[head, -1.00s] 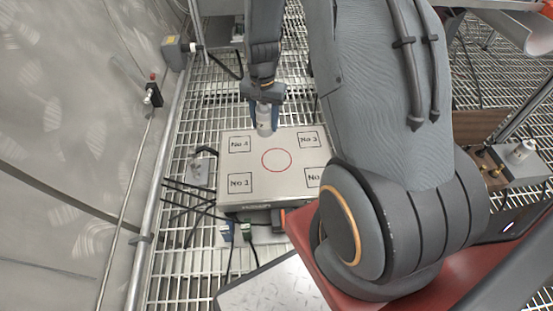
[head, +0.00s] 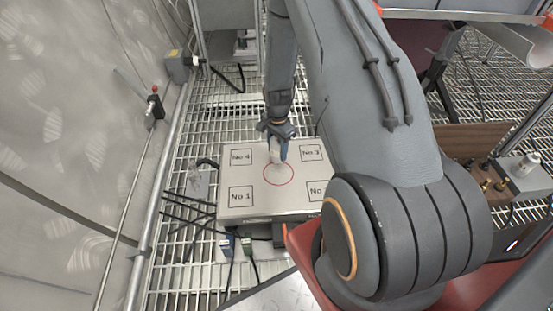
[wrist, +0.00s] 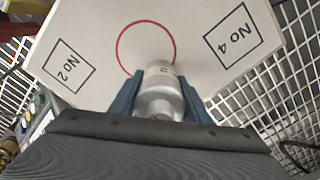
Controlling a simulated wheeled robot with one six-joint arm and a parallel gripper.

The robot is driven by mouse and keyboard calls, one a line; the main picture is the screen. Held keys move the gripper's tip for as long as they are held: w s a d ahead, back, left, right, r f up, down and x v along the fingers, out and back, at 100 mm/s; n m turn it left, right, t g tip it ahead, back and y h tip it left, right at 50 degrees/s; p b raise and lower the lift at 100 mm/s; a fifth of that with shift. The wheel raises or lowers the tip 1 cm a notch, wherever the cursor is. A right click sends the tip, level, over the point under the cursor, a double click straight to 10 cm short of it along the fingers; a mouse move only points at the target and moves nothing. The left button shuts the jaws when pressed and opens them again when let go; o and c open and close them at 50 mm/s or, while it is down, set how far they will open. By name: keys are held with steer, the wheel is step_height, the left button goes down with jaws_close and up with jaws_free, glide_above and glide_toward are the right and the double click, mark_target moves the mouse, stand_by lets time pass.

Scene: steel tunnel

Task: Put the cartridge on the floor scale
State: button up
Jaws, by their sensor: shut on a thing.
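The floor scale (head: 249,207) is a light flat plate with a red circle at its middle and numbered squares near its corners. My gripper (head: 278,147) is over the plate, by the far edge of the red circle. It is shut on the pale grey cartridge (head: 274,153), which points down towards the circle. In the wrist view the cartridge (wrist: 160,92) sits between the two blue fingers and overlaps the circle's near edge. I cannot tell whether its lower end touches the plate. My arm hides part of the scale's right side.
A grey box (head: 180,66) is fixed by the rail at the left wall. Black cables lie on the grating left of the scale.

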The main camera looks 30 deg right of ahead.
mark_target(277, 156)
steer(key=shift+f+b, duration=0.6)
steer(key=shift+f, duration=1.1)
steer(key=shift+f, duration=0.2)
steer(key=o, duration=1.4)
steer(key=shift+c, duration=0.2)
step_height(277, 156, up, 12)
steer(key=p, duration=0.4)
steer(key=shift+r+p, duration=0.2)
steer(key=shift+p, duration=0.15)
